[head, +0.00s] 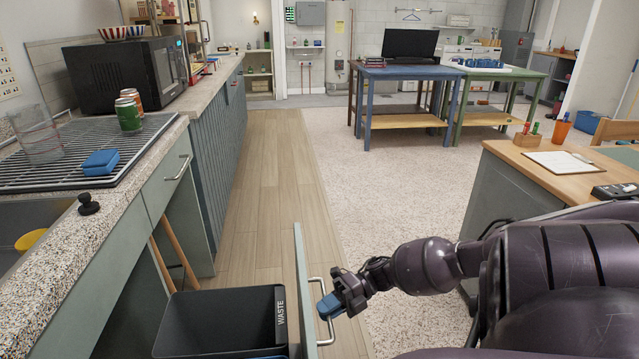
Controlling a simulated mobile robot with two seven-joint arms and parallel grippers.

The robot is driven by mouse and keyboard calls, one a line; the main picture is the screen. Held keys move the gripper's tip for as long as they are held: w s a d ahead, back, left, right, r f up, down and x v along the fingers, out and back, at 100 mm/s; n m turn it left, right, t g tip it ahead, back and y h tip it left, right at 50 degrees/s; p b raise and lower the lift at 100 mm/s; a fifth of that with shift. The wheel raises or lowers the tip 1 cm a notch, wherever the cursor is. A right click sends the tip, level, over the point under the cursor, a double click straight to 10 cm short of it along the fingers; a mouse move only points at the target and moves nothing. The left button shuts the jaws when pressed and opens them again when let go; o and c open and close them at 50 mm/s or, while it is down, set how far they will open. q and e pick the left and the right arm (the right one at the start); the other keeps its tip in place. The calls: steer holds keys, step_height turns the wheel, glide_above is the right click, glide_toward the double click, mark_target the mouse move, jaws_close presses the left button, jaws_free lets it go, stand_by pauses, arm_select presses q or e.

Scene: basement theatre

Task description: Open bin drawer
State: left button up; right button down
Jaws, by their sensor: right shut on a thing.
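The bin drawer (303,275) stands pulled out from under the counter, its pale front panel seen nearly edge-on. A black bin (222,318) marked "WASTE" sits behind that panel, its open top showing. A metal bar handle (313,281) is on the outer face of the panel. My right gripper (328,308) reaches in from the right and is shut on the handle; its fingers hide part of the bar. My left gripper is not in view.
The stone counter (60,262) runs along the left, with a drying rack, cans, a blue sponge (100,162) and a microwave (125,75). A wooden desk (535,155) stands at the right. Wooden floor (262,190) and pale carpet beyond the drawer are clear.

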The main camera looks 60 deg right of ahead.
steer(key=shift+d, duration=0.1)
steer(key=c, duration=1.2)
jaws_free()
steer(key=v, duration=1)
steer(key=shift+s+d+r, duration=0.15)
steer(key=shift+d, duration=0.15)
